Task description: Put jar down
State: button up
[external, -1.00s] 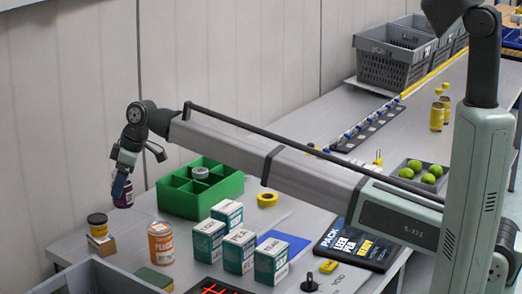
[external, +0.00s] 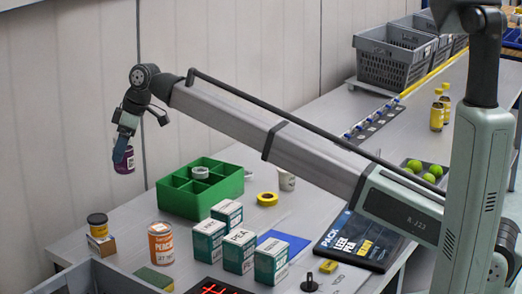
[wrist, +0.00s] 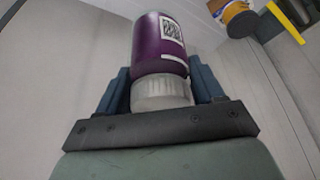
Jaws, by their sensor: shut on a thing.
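My gripper (external: 120,150) is shut on a purple jar (external: 125,161) and holds it in the air at the left of the table, clear of the tabletop. In the wrist view the jar (wrist: 159,45) has a whitish lid and a white label with a dark printed code. The blue fingers of my gripper (wrist: 162,92) press on both sides of the lid. The far end of the jar points away from the wrist camera.
A green divided box (external: 215,200) stands right of the jar. A dark-lidded yellow jar (external: 97,225) on a small box, an orange can (external: 161,243) and teal-white boxes (external: 239,251) stand nearer the front. A grey tote (external: 95,278) is at the front left.

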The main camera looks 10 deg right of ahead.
jog(key=w+d+m+t, duration=0.2)
jog(key=w+d+m, duration=0.2)
jog(key=w+d, duration=2.15)
jog(key=w+d+m+h, duration=0.15)
jog(key=w+d, duration=0.25)
jog(key=d, duration=0.9)
jog(key=w+d+m, duration=0.2)
jog(key=w+d, duration=0.3)
jog(key=d, duration=0.7)
jog(key=shift+t, duration=0.3)
jog(key=shift+s+d+f, duration=0.1)
jog(key=shift+d+f, duration=0.05)
jog(key=shift+f, duration=2.35)
jog(key=shift+d+f, duration=0.1)
jog(key=shift+f, duration=2.4)
jog(key=shift+s+d+f, duration=0.1)
jog(key=shift+d+f, duration=0.05)
jog(key=shift+f, duration=2.35)
jog(key=shift+f, duration=0.15)
jog(key=o, duration=1.3)
